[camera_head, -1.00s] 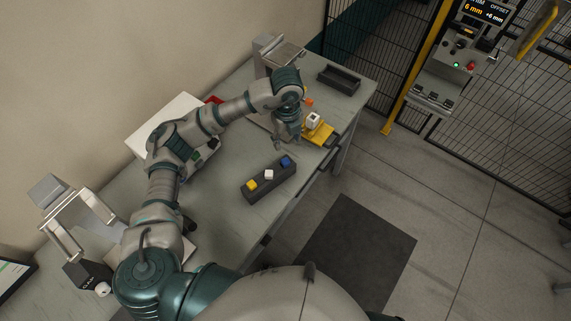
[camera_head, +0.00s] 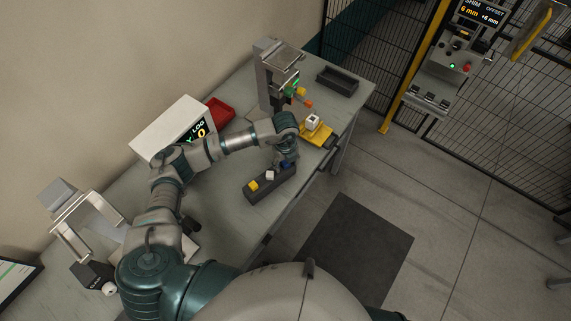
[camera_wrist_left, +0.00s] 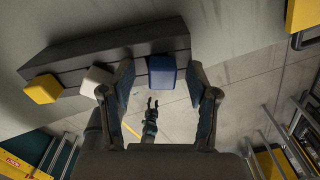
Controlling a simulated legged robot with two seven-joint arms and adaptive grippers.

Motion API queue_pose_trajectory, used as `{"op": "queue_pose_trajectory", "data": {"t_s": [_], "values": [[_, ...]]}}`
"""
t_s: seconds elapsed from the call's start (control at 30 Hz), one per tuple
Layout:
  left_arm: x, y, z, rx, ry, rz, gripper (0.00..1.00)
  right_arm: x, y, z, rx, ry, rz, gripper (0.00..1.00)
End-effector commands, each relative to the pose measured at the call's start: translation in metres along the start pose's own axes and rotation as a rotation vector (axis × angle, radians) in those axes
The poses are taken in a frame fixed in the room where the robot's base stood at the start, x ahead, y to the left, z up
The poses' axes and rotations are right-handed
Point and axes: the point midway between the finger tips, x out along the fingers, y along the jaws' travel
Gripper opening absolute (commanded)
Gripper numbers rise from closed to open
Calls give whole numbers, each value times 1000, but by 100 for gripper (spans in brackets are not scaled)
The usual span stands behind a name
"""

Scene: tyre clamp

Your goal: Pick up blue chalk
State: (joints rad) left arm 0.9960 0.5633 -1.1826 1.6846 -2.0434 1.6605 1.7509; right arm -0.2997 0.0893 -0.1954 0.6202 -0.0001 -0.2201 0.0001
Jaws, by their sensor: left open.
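The blue chalk (camera_head: 286,163) is a small block at the right end of a dark holder (camera_head: 257,193), partly hidden by my left gripper (camera_head: 283,160) in the head view. In the left wrist view the blue chalk (camera_wrist_left: 162,72) lies between the two spread fingers of my left gripper (camera_wrist_left: 161,80), with a gap on each side. A white chalk (camera_head: 270,175) and a yellow chalk (camera_head: 253,186) sit in the same holder. A small gripper, apparently my right one (camera_wrist_left: 151,108), shows far off in the left wrist view; its opening is unclear.
A clamp stand (camera_head: 270,75) and a yellow plate with a white block (camera_head: 312,121) are beyond the holder. A white display box (camera_head: 165,125), a red tray (camera_head: 219,112) and a dark tray (camera_head: 338,81) are on the table. The holder lies near the table's front edge.

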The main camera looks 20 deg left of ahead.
Motion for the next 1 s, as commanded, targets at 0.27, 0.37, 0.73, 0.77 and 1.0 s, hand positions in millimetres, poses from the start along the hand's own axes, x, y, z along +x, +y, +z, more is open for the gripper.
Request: {"op": "queue_pose_trajectory", "data": {"t_s": [0.27,0.37,0.73,0.77,1.0], "values": [[3,-1,-2,-4,-4,15,34,1,-22,-4,0,5,-25,40],[4,-2,-3,-3,-3,15,24,1,-17,-3,-1,4,-20,40],[7,-1,-4,-1,3,14,3,1,-1,0,-2,0,-1,40],[7,0,-4,-1,3,14,3,1,-1,0,-2,0,-1,40],[-3,-1,-3,-1,1,14,2,3,-5,0,0,0,-6,40]]}}
